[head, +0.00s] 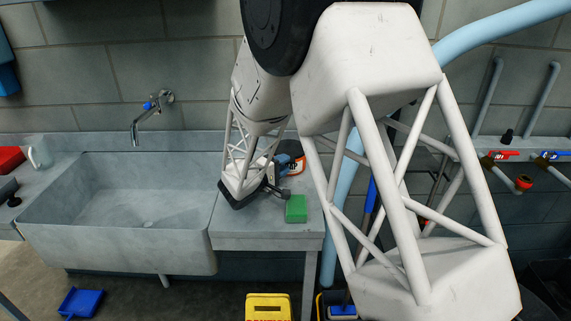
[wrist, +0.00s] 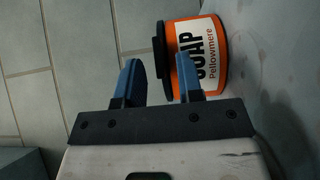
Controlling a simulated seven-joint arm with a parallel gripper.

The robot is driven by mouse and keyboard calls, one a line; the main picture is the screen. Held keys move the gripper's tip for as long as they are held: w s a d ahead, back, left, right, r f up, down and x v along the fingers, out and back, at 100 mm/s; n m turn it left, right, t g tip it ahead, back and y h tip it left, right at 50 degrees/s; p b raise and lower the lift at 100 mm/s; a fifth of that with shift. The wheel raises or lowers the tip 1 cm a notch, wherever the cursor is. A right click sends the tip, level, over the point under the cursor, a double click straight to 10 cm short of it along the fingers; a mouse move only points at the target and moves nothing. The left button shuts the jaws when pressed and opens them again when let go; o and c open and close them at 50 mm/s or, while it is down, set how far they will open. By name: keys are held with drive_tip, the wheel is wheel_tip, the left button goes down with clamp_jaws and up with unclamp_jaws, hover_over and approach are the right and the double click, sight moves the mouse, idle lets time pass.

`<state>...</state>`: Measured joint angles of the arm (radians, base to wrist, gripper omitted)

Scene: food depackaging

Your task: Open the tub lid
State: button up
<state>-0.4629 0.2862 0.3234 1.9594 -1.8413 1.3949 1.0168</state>
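The tub (wrist: 205,65) is orange with a white "SOAP Pellowmere" label. In the wrist view its dark lid (wrist: 160,52) is on its left-hand end, and its other end is by the grey surface. In the head view the tub (head: 298,165) stands on the counter, partly hidden behind my gripper (head: 285,166). In the wrist view my gripper (wrist: 158,62) is open, with two blue fingers apart. The lid's edge shows between them; the right finger overlaps the tub's side. I cannot tell whether either finger touches.
A green block (head: 296,209) sits on the counter (head: 265,227) close to my gripper. A deep sink (head: 120,238) with a wall tap (head: 147,112) is to the left. The block wall (head: 90,60) is behind. A yellow caution sign (head: 268,307) stands below in front.

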drive_tip(key=shift+w+d, duration=0.45)
clamp_jaws()
